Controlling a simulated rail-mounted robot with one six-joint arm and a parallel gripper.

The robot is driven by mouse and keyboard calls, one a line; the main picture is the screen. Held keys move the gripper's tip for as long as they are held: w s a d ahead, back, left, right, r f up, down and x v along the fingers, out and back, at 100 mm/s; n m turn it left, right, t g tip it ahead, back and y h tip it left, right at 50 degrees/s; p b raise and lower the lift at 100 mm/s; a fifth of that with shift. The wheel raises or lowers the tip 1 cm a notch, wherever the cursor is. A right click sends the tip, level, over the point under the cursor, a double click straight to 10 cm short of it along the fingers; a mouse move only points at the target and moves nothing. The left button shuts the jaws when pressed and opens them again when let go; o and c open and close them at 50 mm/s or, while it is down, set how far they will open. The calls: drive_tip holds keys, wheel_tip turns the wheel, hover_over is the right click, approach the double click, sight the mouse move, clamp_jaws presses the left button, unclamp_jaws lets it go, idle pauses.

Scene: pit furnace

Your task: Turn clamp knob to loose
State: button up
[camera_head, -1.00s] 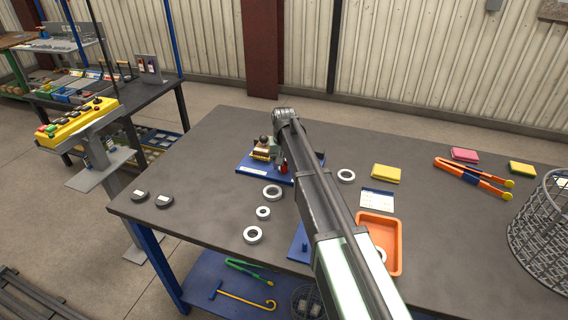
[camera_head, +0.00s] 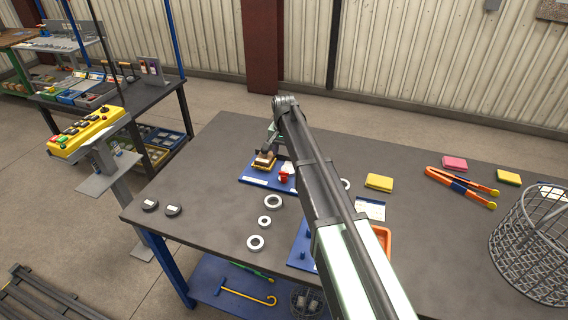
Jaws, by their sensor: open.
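The clamp fixture is a blue base plate (camera_head: 254,181) on the dark bench, with a tan and brown block (camera_head: 263,162) at its left. A red part (camera_head: 285,175), which looks like the clamp knob, stands on the plate right of the block. White pieces sit beside it. My gripper (camera_head: 268,150) is small and partly hidden below my wrist, over the back of the fixture close to the block. It is open. I cannot tell whether it touches anything. My arm covers the right side of the plate. The knob's turn position is too small to read.
Several pale rings (camera_head: 273,201) lie in front of the fixture. Two dark discs (camera_head: 173,210) are at the left edge. An orange tray (camera_head: 383,238), yellow sponge (camera_head: 379,182), orange tongs (camera_head: 463,186) and wire basket (camera_head: 535,250) are to the right. The bench's left middle is clear.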

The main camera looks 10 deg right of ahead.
sight(284, 174)
drive_tip(key=shift+f+m, duration=0.1)
drive_tip(key=shift+m, duration=0.6)
wheel_tip(284, 174, down, 11)
drive_tip(key=b, duration=1.1)
drive_tip(key=shift+r, duration=0.2)
drive_tip(key=c, duration=0.6)
